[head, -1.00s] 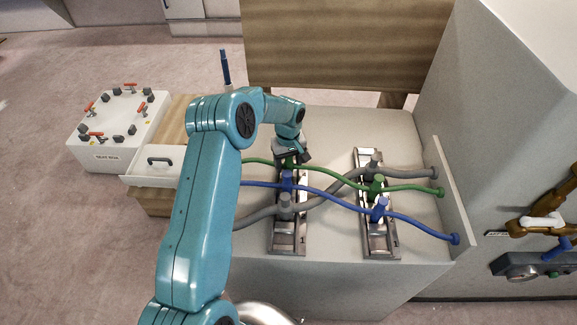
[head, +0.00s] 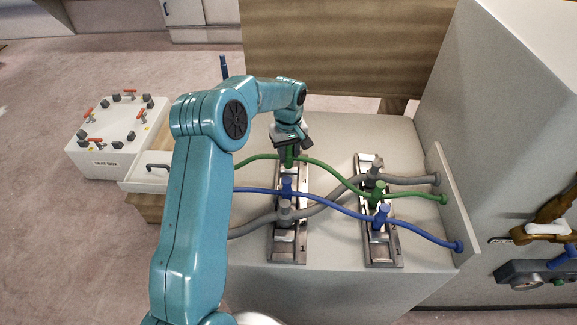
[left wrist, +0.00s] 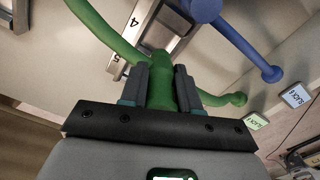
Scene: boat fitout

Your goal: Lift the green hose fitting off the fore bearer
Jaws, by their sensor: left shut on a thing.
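My left gripper (head: 290,143) is shut on a green hose fitting (left wrist: 160,92), with a finger on each side of it in the left wrist view. The fitting (head: 289,157) hangs below the fingers over the far part of the left metal bearer (head: 289,252), and its green hose arches up there. It looks raised off the bearer, though the gap below it is hard to see. The bearer, marked 4 and 5, shows behind the fitting in the wrist view (left wrist: 140,30). A second green fitting (head: 378,190) sits on the right bearer (head: 382,255). My right gripper is not in view.
Blue (head: 330,200) and grey (head: 255,222) hoses cross both bearers close to the green one. The hoses end at an upright plate (head: 455,205) on the right. A white drawer (head: 150,178) and a white box (head: 115,140) stand at the left.

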